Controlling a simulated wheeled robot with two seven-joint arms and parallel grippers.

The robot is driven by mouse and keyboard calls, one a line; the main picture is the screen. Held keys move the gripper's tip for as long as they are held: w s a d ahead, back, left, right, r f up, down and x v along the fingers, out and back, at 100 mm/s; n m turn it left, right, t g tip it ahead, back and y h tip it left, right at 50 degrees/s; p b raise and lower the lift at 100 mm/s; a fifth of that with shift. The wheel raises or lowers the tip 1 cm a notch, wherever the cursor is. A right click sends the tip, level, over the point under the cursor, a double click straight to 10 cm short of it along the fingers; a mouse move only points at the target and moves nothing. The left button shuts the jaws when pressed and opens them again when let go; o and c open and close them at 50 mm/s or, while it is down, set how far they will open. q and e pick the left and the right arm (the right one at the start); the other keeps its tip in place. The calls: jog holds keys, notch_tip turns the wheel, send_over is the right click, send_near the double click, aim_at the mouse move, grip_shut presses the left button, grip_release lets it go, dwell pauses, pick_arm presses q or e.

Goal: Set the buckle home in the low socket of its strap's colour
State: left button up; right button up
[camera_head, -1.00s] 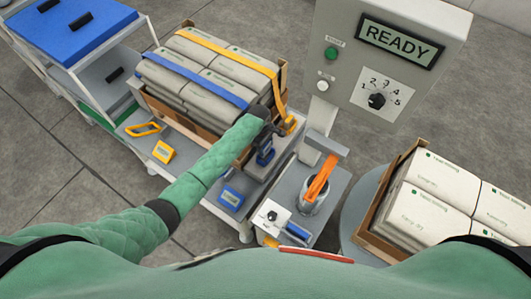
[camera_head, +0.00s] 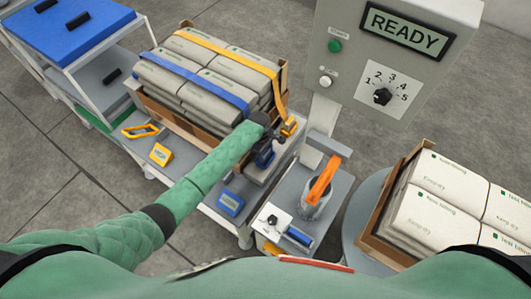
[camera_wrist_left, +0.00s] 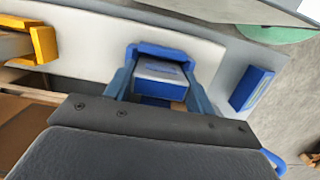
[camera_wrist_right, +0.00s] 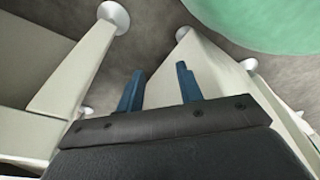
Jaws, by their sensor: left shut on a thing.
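A stack of grey bags (camera_head: 210,72) carries a blue strap (camera_head: 185,72) and a yellow strap (camera_head: 235,55). My left gripper (camera_head: 264,157) is beside the stack's front right corner. In the left wrist view its blue fingers are shut on a blue buckle (camera_wrist_left: 158,82) with a pale top. I cannot tell whether the buckle is seated in anything. A yellow buckle or socket (camera_head: 289,127) is at the corner; it also shows in the left wrist view (camera_wrist_left: 42,45). A separate blue block (camera_head: 230,203) lies on the cart's front deck. My right gripper (camera_wrist_right: 160,88) is open and empty.
A yellow block (camera_head: 161,154) and a yellow handle (camera_head: 141,131) are on the cart deck (camera_head: 190,185). A pedestal with an orange lever (camera_head: 324,180) stands to the right, below a READY panel (camera_head: 405,32). A second bag stack (camera_head: 435,205) is at far right.

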pick_arm(q)
jog(key=o, duration=1)
pick_arm(e)
jog(key=shift+d, duration=0.1)
jog(key=shift+w, duration=0.1)
pick_arm(q)
jog(key=shift+r, duration=0.2)
jog(key=shift+r+p, duration=0.2)
jog(key=shift+p, duration=0.2)
jog(key=r+p, duration=0.5)
jog(key=shift+w+a+r, duration=0.25)
jog(key=shift+a, duration=0.1)
jog(key=r+p, duration=0.2)
jog(key=p, duration=0.1)
jog(key=shift+w+a+r, duration=0.1)
jog(key=shift+a+r, duration=0.1)
jog(key=shift+r, duration=0.15)
jog(key=shift+w+a+r+p, duration=0.1)
jog(key=shift+r+p, duration=0.2)
jog(key=shift+r, duration=0.45)
jog(key=shift+w+a+r+p, duration=0.1)
jog(key=shift+r+p, duration=0.15)
jog(key=shift+r, duration=0.45)
pick_arm(e)
jog(key=s+d+r+g, duration=0.1)
jog(key=s+d+r, duration=0.1)
jog(key=s, duration=1.3)
jog(key=shift+s+d, duration=0.25)
jog(key=shift+d, duration=0.1)
